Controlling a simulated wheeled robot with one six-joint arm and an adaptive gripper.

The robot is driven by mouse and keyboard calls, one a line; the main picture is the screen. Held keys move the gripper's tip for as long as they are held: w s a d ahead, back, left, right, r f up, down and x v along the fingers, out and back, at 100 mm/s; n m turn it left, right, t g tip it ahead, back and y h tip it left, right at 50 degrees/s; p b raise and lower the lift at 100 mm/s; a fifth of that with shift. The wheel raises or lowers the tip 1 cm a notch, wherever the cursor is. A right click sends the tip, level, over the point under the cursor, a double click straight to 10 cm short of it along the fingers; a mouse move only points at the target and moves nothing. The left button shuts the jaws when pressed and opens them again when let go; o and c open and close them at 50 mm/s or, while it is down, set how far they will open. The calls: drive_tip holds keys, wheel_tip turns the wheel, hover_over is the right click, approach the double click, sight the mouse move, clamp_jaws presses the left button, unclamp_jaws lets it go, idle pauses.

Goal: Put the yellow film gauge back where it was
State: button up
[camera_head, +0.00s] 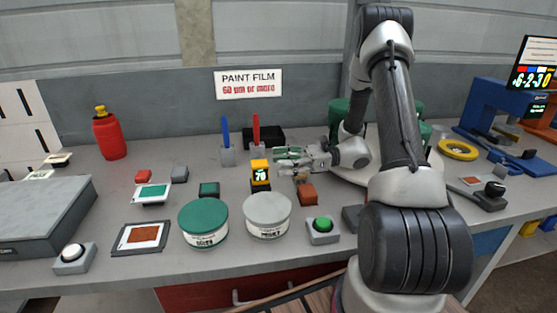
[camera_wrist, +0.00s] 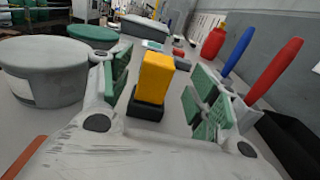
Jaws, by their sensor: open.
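The yellow film gauge (camera_head: 260,167) stands upright on the worktop, with a dark display reading what looks like 70. Its lower end sits in a small dark base, which shows in the wrist view (camera_wrist: 145,109). My gripper (camera_head: 283,163) is open and empty, low over the bench just right of the gauge, pointing left. In the wrist view the yellow gauge (camera_wrist: 156,75) appears between the two green-padded fingers (camera_wrist: 158,90), with gaps on both sides. No finger visibly touches it.
A green-lidded tin (camera_head: 203,218) and a grey-lidded tin (camera_head: 267,214) stand in front. Blue (camera_head: 226,133) and red (camera_head: 256,132) upright tools stand in holders behind, near a black box (camera_head: 266,136). A brown block (camera_head: 307,194) lies beside my gripper. A green button (camera_head: 322,225) is at the front.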

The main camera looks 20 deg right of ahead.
drive_tip(key=shift+d, duration=0.2)
drive_tip(key=s+a+r+n+g+h, duration=0.1)
drive_tip(key=s+r+n+g+h, duration=0.25)
drive_tip(key=s+r+n, duration=0.35)
drive_tip(key=s+a+r+n+g+h, duration=0.1)
drive_tip(key=s+r+n+g+h, duration=0.25)
drive_tip(key=s, duration=0.55)
drive_tip(key=s+d+r+n+t+h, duration=0.6)
drive_tip(key=s+d+n+t+h, duration=0.2)
drive_tip(key=d+n+h, duration=0.1)
drive_tip(key=shift+s+d+r+n+h, duration=0.3)
drive_tip(key=shift+r+n+h, duration=0.1)
drive_tip(key=shift+h, duration=0.4)
